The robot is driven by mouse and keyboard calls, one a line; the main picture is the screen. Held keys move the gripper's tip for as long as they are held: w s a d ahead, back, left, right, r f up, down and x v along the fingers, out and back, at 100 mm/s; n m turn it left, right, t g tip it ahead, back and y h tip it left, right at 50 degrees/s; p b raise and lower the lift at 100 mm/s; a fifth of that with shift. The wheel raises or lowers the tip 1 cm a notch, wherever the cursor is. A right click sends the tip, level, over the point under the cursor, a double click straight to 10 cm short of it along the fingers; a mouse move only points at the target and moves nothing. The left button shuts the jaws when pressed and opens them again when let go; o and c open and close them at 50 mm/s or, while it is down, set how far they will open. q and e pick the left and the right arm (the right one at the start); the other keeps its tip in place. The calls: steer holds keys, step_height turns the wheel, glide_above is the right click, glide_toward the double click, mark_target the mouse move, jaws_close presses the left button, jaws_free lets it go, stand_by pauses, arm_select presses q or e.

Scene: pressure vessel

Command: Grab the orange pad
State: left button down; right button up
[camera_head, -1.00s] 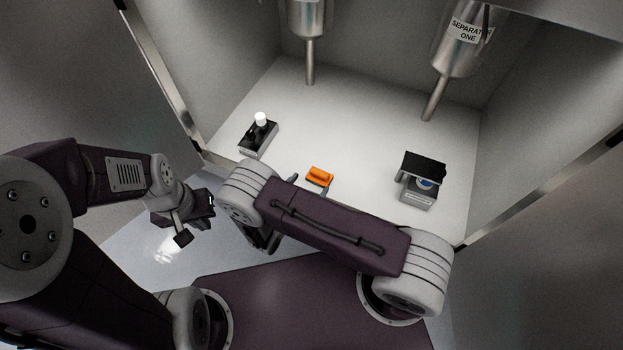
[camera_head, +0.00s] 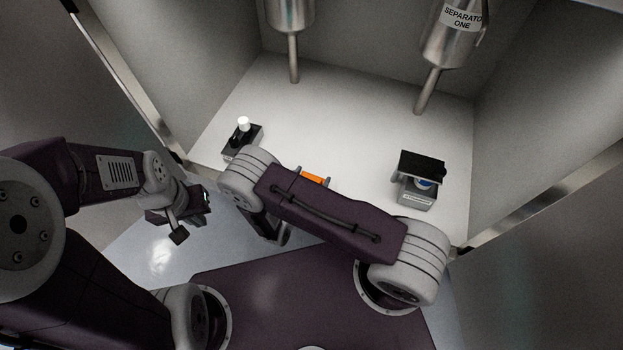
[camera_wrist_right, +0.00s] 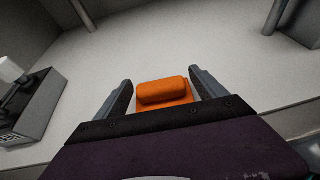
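The orange pad (camera_head: 313,177) lies on the white cabinet floor near its front edge, partly hidden behind my right arm in the head view. In the right wrist view the orange pad (camera_wrist_right: 163,91) is a rounded block on a flat orange base, between the two fingers of my right gripper (camera_wrist_right: 161,88). The fingers are open, with a gap on each side of the pad. In the head view my right gripper is mostly hidden by its arm. My left gripper (camera_head: 193,222) is at the left, outside the cabinet, away from the pad; its finger gap is unclear.
A black box with a white-topped lever (camera_head: 242,140) stands on the cabinet floor (camera_head: 330,125) to the left. A grey box with a black cover and blue button (camera_head: 417,180) stands to the right. Metal vessels with pipes (camera_head: 450,45) hang at the back. The middle floor is clear.

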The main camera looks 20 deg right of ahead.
mark_target(311, 177)
steer(key=c, duration=0.8)
steer(key=shift+o, duration=0.2)
step_height(311, 177, up, 4)
steer(key=p, duration=0.3)
steer(key=shift+r+p, duration=0.2)
steer(key=shift+p, duration=0.2)
steer(key=s+d+r+p, duration=0.6)
steer(key=d, duration=0.3)
steer(key=shift+s+d+r+p, duration=0.25)
steer(key=shift+s+d+p, duration=0.05)
steer(key=shift+p, duration=0.1)
